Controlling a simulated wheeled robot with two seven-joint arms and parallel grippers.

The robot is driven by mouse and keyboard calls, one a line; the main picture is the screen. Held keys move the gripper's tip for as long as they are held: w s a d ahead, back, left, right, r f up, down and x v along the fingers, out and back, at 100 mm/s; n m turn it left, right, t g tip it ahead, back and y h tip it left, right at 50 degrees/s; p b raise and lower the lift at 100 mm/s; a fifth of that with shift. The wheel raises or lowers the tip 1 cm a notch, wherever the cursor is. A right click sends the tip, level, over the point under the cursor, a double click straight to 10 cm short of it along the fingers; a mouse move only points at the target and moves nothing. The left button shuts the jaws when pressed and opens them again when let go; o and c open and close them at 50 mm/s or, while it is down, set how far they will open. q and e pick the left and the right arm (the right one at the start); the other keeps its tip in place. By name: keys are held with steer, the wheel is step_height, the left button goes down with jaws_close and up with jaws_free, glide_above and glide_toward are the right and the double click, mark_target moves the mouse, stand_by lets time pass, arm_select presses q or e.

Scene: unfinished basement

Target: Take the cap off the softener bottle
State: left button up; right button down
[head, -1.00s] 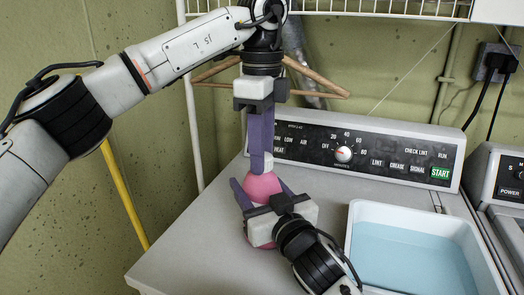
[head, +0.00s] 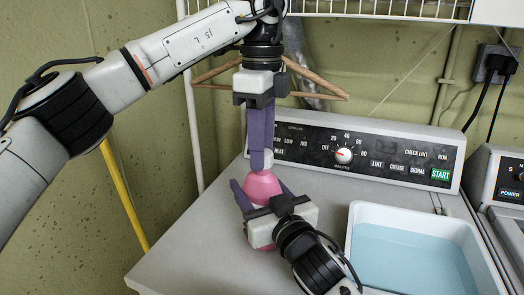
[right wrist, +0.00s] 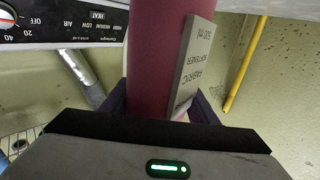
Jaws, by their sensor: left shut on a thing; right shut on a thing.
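The pink softener bottle (head: 262,187) stands on the white dryer top (head: 205,235). Its label, reading fabric softener, shows in the right wrist view, where the bottle (right wrist: 165,50) runs up between the fingers. My right gripper (head: 262,197) is shut around the bottle's body from the front right and hides much of it. The small white cap (head: 266,160) is at the bottle's top. My left gripper (head: 261,158) points straight down from above and is shut on the cap, its purple fingers covering part of it. I see no clear gap between cap and bottle.
A white tub (head: 352,235) with pale blue liquid stands right of the bottle. The dryer's control panel (head: 375,152) rises behind. A wooden hanger (head: 315,88) hangs behind my left gripper, below a wire shelf (head: 400,8). The dryer top left of the bottle is clear.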

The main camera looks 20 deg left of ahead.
arm_select(q)
steer(key=shift+r, duration=0.55)
steer(key=shift+r, duration=2)
arm_select(e)
steer(key=c, duration=0.6)
jaws_free()
steer(key=shift+c, duration=0.2)
